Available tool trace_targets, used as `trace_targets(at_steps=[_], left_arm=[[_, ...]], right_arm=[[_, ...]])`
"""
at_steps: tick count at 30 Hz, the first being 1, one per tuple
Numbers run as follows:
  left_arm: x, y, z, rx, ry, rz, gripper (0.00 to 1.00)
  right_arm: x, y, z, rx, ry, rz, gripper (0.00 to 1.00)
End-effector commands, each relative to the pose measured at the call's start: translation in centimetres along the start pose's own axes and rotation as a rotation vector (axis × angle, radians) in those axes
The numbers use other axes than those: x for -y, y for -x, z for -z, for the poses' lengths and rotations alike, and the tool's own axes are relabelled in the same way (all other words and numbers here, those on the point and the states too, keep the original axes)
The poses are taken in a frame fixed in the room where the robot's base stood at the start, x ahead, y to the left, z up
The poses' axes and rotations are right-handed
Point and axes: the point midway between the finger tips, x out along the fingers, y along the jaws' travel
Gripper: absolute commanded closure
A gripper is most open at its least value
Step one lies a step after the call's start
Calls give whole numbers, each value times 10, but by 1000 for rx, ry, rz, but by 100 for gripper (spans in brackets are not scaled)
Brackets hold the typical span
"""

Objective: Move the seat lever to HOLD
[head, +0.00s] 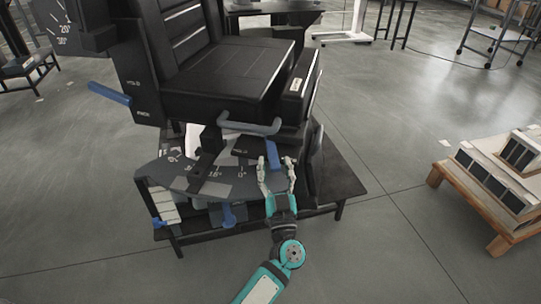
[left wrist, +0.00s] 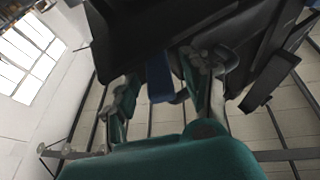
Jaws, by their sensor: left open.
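A black seat unit (head: 225,75) stands on a dark low frame. A short blue lever (head: 273,154) hangs under the seat's front edge, beside a small dark plate (head: 245,150) whose lettering is too small to read. My left gripper (head: 276,165) is open at this lever, with its fingertips on either side of the lever's lower end. In the left wrist view the blue lever (left wrist: 159,78) shows between the two spread fingers (left wrist: 163,82); I cannot tell whether either touches it. My right gripper is out of view.
Another blue handle (head: 110,93) sticks out at the seat's left, and a blue knob (head: 228,214) hangs below the grey dial plate (head: 215,182). A wooden pallet (head: 480,180) stands right; floor between is clear.

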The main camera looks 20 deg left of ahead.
Motion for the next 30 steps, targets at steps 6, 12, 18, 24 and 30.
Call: trace_targets(at_steps=[6, 12, 18, 24, 30], left_arm=[[-1, -1, 2, 1, 1, 0, 52], [-1, -1, 2, 1, 1, 0, 58], [-1, -1, 2, 1, 1, 0, 85], [-1, 0, 2, 1, 0, 0, 100], [-1, -1, 2, 1, 0, -1, 100]], right_arm=[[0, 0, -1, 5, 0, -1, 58], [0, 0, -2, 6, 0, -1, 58], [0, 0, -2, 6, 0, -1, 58], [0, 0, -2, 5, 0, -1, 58], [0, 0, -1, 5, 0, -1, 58]])
